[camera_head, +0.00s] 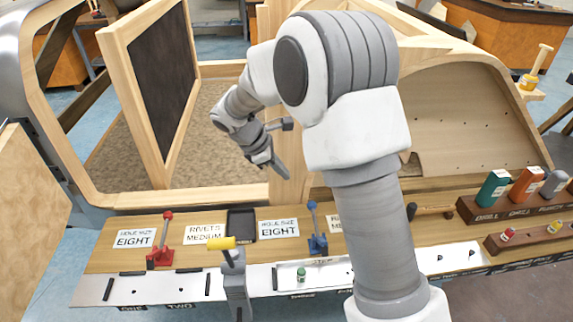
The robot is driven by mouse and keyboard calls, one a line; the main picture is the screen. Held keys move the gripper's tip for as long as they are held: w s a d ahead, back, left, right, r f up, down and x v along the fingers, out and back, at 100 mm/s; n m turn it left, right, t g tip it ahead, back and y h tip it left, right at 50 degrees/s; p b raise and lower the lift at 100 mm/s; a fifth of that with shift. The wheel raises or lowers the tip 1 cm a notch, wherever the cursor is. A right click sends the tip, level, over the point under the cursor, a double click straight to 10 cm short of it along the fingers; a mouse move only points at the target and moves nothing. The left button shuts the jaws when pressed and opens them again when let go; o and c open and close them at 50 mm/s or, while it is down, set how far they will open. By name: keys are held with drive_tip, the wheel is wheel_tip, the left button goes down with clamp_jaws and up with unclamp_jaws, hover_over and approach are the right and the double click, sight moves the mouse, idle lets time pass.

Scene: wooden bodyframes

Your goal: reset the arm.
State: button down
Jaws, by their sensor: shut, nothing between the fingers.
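My arm rises from the lower right of the bench view and bends over toward the wooden bodyframe. My gripper (278,166) hangs in the air at the end of the arm, in front of a wooden post of the frame and above the bench. Its fingers look small and dark and are together, with nothing seen between them. The upper arm hides part of the bench and frame behind it.
The wooden bodyframe (230,195) with a dark panel door (160,80) stands behind the bench (110,262). Red (163,245) and blue (316,235) lever tools, a yellow-topped tool (228,243) and a black tray (241,224) are there. Bottles (493,188) stand in a rack at right.

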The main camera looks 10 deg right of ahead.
drive_tip(key=s+d+r+m+y+p, duration=0.1)
drive_tip(key=s+d+r+m+p, duration=0.2)
drive_tip(key=s+r, duration=0.5)
drive_tip(key=s+d+r+m+y, duration=0.2)
drive_tip(key=s+d+r+m, duration=0.3)
drive_tip(key=r, duration=0.4)
drive_tip(key=s+r+m+t+y+p, duration=0.2)
drive_tip(key=s+r+m, duration=0.3)
drive_tip(key=s+m, duration=0.4)
drive_tip(key=shift+s+t+y+p, duration=0.3)
drive_tip(key=shift+s+t+p, duration=0.4)
drive_tip(key=shift+s, duration=2.75)
drive_tip(key=shift+d+r, duration=0.1)
